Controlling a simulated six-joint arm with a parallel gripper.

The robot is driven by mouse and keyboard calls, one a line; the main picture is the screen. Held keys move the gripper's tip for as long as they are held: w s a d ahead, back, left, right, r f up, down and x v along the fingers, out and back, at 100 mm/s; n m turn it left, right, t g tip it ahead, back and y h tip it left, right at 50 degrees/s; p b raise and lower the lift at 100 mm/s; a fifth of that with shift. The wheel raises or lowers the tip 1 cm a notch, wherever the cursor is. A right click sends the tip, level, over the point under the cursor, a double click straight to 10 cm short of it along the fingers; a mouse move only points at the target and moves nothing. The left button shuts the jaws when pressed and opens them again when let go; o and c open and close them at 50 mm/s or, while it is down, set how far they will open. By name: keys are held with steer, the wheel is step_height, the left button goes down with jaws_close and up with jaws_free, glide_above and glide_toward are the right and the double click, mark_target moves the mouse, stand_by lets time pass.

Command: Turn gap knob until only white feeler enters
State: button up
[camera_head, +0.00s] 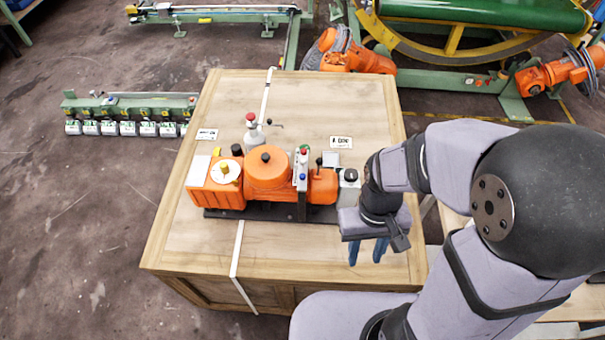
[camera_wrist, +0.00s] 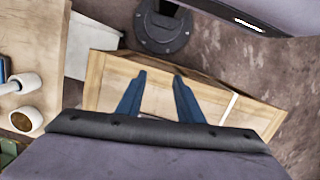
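An orange machine (camera_head: 268,180) stands on a black base plate on a wooden crate. On its left is a white dial with a yellow knob (camera_head: 226,172); a round orange drum with a black cap is in the middle. A grey block with a dark round knob (camera_head: 350,175) sits at its right end, close to my wrist. I cannot tell which knob sets the gap. A narrow upright plate with small coloured tips (camera_head: 302,170) stands right of the drum; I cannot identify the white feeler. My gripper (camera_head: 368,250) is open and empty, in front of the machine's right end; its blue fingers (camera_wrist: 159,75) are apart.
The wooden crate top (camera_head: 300,255) is clear in front of the machine. A white strap (camera_head: 237,250) runs across it. Two label cards (camera_head: 341,142) lie behind. A red-topped bottle-like part (camera_head: 252,130) stands behind the drum. A side table (camera_wrist: 45,60) shows at left in the wrist view.

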steer(key=w+a+f+n+b, duration=0.2)
steer(key=w+a+f, duration=0.2)
steer(key=w, duration=0.1)
step_height(320, 180, up, 3)
steer(key=m+t, duration=0.1)
steer(key=t, duration=0.1)
glide_above(302, 175)
steer(key=shift+s+d+f+b, duration=0.2)
steer(key=shift+s+b, duration=0.1)
steer(key=shift+s, duration=0.1)
steer(key=r+m, duration=0.1)
steer(key=w+r+m, duration=0.1)
steer(key=r, duration=0.1)
steer(key=shift+a+r, duration=0.2)
steer(key=shift+r, duration=0.1)
steer(key=shift+s+m, duration=0.15)
steer(key=shift+m, duration=0.25)
steer(key=shift+f, duration=0.2)
steer(key=shift+f+p, duration=1.2)
steer(key=shift+f, duration=2.3)
steer(key=shift+c, duration=0.5)
